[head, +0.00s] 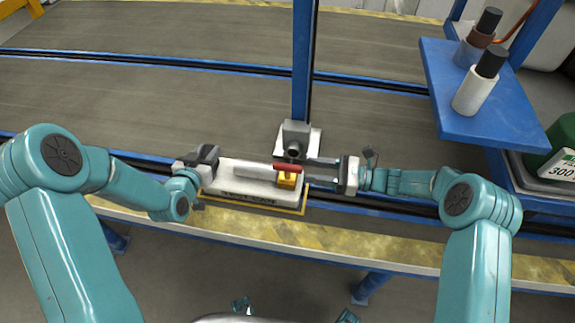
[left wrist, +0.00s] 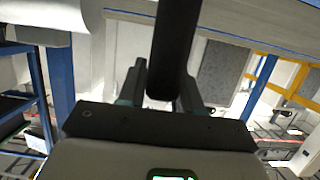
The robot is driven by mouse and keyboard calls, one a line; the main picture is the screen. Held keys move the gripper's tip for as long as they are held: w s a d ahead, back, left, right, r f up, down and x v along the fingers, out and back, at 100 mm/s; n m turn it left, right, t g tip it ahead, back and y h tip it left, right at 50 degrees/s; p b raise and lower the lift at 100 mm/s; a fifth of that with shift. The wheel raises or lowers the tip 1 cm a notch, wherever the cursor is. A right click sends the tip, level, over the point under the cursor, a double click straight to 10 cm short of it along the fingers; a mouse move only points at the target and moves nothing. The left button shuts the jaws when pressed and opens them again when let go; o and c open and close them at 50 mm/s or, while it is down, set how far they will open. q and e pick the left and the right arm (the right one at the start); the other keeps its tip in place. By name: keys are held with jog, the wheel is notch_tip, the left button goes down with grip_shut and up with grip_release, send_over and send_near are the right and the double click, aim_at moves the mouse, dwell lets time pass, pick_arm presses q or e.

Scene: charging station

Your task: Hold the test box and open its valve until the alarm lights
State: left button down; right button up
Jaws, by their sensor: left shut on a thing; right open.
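The test box (head: 232,183) is a pale flat case with a grey cylinder on top, lying at the bench's front edge. At its right end is a yellow valve block (head: 287,180) with a red handle (head: 288,168) lying crosswise. My left gripper (head: 209,158) is at the box's left end, shut on it. In the left wrist view a dark round bar (left wrist: 177,45) runs between the fingers. My right gripper (head: 308,173) is open, its fingers pointing left, close to the valve's right side. Whether they touch the handle I cannot tell.
A grey detector (head: 295,138) with a round front stands just behind the valve, at the foot of a blue post (head: 303,60). A blue shelf (head: 480,125) at right holds two capped cylinders. The grey bench top (head: 150,105) is clear at left.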

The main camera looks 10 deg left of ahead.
aim_at(287, 165)
jog(key=a, duration=0.7)
jog(key=shift+w+a, duration=0.15)
jog(key=shift+a, duration=0.15)
grip_shut()
